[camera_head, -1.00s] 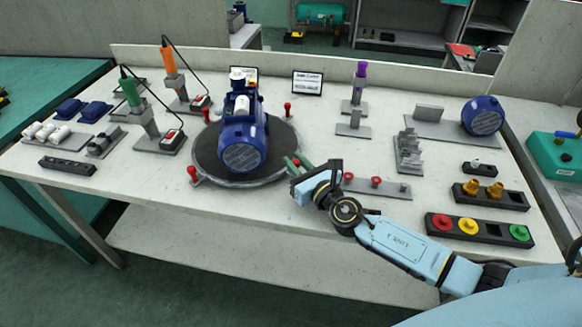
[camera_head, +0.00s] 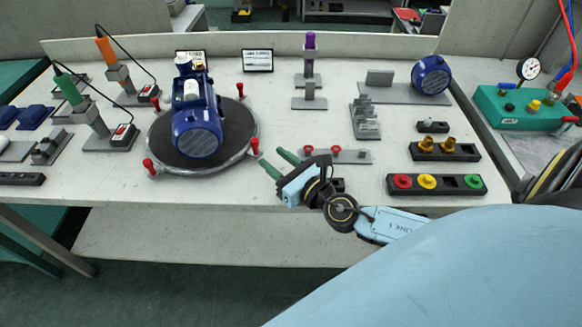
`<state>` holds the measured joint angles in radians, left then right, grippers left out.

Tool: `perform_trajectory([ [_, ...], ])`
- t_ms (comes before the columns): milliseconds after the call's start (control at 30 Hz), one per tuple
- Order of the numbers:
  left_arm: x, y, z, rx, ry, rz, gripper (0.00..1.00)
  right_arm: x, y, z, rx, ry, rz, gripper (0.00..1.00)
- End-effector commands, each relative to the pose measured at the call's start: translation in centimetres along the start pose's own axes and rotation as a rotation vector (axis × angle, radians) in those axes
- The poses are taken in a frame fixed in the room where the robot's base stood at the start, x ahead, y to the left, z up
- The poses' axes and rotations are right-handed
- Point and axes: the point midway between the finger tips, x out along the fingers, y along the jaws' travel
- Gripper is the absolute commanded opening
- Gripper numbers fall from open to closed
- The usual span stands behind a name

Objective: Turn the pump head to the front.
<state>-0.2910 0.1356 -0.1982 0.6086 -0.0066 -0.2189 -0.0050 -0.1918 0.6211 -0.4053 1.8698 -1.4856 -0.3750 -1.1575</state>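The blue pump (camera_head: 198,118) stands on a dark round turntable (camera_head: 230,148). Its wide round grilled end faces the front and slightly right; the narrower end with white parts (camera_head: 186,72) is at the back. Red pegs stand around the turntable rim, one at its right (camera_head: 255,146) and one at its front left (camera_head: 149,166). My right gripper (camera_head: 277,162) has two green fingers, apart and empty. It is just right of the right peg, pointing at the turntable; I cannot tell whether it touches anything. My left gripper is out of view.
Behind my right gripper is a grey strip with red knobs (camera_head: 345,157). A dark button tray (camera_head: 437,185) and a brass fittings tray (camera_head: 444,151) lie to the right. Tools on stands (camera_head: 105,122) are left of the turntable.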

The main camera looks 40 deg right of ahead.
Motion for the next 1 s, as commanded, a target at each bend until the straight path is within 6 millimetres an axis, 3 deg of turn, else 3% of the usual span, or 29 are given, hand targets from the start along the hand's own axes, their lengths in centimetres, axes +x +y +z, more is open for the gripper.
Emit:
perform_trajectory([
  [100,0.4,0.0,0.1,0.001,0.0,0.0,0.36,-2.3,0.0,-0.2,-0.002,0.003,0.001,0.38],
  [300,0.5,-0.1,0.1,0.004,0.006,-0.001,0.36,-4.4,0.0,-0.1,-0.001,0.001,0.0,0.38],
  [700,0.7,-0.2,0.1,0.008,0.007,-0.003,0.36,-5.0,0.0,-0.1,0.0,-0.001,0.0,0.38],
  [867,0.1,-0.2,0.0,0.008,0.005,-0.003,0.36,-5.0,0.0,0.5,0.0,0.0,0.0,0.17],
  [1000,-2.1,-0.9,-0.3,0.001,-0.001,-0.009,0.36,-5.0,0.0,2.8,0.001,0.0,-0.001,0.0],
])
